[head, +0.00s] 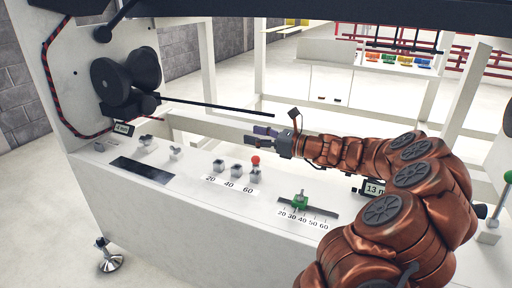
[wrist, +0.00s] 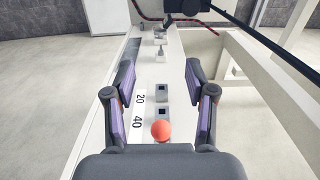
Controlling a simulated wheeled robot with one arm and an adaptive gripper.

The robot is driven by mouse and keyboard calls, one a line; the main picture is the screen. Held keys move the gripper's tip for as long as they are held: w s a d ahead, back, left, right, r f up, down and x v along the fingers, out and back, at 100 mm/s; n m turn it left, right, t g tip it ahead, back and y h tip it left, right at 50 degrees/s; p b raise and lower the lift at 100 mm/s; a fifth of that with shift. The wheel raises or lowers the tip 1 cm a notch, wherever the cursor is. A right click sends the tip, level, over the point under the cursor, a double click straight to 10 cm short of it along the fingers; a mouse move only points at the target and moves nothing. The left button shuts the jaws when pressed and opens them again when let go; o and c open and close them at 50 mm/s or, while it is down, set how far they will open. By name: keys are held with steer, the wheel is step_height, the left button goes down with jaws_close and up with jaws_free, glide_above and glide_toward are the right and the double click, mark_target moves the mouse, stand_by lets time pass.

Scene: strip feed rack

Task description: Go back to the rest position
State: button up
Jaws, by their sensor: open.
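My gripper (head: 264,136) is open and empty in the head view, held above the white panel of the rack (head: 130,210). In the wrist view its two fingers (wrist: 160,97) stand wide apart, with nothing between them. Below it on the panel are metal blocks marked 20, 40 and 60; two of them show in the wrist view (wrist: 162,92). A red ball-topped knob (head: 255,161) stands at the block marked 60. The red ball also shows in the wrist view (wrist: 161,130), close under the gripper's palm.
A green slider (head: 300,201) sits on a numbered scale near the front right. A black rod (head: 220,106) reaches from the dark rollers (head: 126,75) behind my gripper. A green-topped lever (head: 496,209) stands at the far right. Coloured bins (head: 390,60) are far behind.

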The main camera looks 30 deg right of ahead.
steer(key=shift+r, duration=0.3)
stand_by(0.4)
